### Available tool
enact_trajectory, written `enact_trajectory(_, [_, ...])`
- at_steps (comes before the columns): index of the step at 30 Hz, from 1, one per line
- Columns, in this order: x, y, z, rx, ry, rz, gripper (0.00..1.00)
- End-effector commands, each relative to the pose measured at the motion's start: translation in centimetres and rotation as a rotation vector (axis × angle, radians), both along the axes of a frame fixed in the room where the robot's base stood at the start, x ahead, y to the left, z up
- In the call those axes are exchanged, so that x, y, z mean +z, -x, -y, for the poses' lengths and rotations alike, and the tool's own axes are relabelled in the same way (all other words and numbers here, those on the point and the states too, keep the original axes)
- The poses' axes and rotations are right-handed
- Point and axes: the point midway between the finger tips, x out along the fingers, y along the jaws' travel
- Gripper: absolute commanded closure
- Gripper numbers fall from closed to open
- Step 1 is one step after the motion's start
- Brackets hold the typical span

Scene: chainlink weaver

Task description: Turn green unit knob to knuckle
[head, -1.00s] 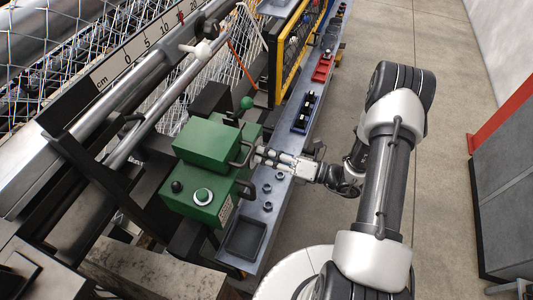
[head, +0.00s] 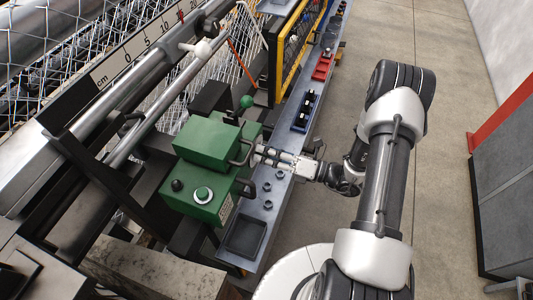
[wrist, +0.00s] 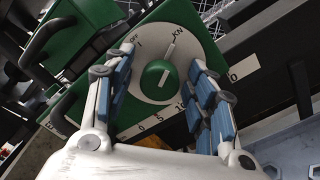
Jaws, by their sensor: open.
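The green unit (head: 208,143) is a green box at the middle left in the head view. Its round grey dial plate (wrist: 187,52) fills the upper middle of the wrist view, with marks reading OFF, I and what looks like KN. The green knob (wrist: 153,83) sits at the dial's centre with a white line on it pointing up and slightly right. My gripper (wrist: 162,58) is open, with one blue-padded finger on each side of the knob, apart from it as far as I can see. In the head view my gripper (head: 263,156) is at the unit's right side, where the knob is hidden.
Black handles (head: 246,188) stick out of the unit near my gripper. A grey rail (head: 280,206) with bolts and a black tray (head: 244,236) runs below it. A blue tray (head: 304,112) and a red tray (head: 323,68) lie farther along. The floor at right is open.

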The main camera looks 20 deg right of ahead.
Motion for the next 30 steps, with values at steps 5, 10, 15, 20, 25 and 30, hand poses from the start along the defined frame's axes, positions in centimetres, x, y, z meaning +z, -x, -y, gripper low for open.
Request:
enact_trajectory(5, [0.0,0.0,0.1,-0.001,-0.001,0.0,0.49])
enact_trajectory(10, [-0.1,0.9,1.6,-0.005,0.0,0.001,0.49])
enact_trajectory(15, [-0.2,3.0,4.6,-0.007,0.002,0.001,0.49])
enact_trajectory(20, [-0.3,4.9,7.3,-0.005,0.0,0.001,0.49])
enact_trajectory(25, [-0.4,6.3,9.1,-0.003,0.001,0.001,0.49])
enact_trajectory(30, [-0.4,6.8,9.8,0.0,0.0,0.0,0.49])
